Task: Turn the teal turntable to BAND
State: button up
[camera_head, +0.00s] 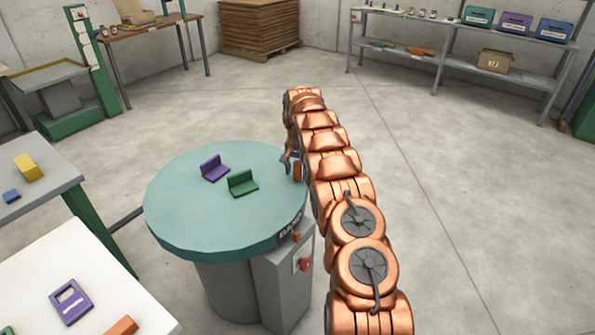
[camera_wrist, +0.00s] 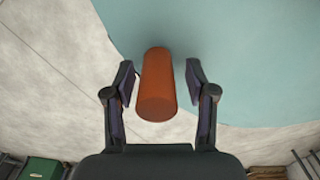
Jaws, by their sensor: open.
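The teal turntable (camera_head: 190,225) is a round disc on a grey pedestal. A dark plate reading BAND (camera_head: 290,228) is on its rim at the lower right, above a small orange marker (camera_head: 296,237) on the grey cabinet. An orange upright peg (camera_head: 297,172) stands near the disc's right edge, partly hidden by my arm. In the wrist view the peg (camera_wrist: 157,97) stands between the fingers of my open gripper (camera_wrist: 160,80), with gaps on both sides. My gripper (camera_head: 289,160) is at the disc's right edge in the head view.
A purple bracket (camera_head: 214,168) and a green bracket (camera_head: 242,184) sit on the disc. The cabinet (camera_head: 285,285) carries a red knob (camera_head: 304,264). A white table (camera_head: 60,265) and a grey table (camera_head: 50,170) stand at left. Floor to the right is clear.

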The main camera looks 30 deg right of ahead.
jog(key=shift+r, duration=0.1)
jog(key=shift+r, duration=3.65)
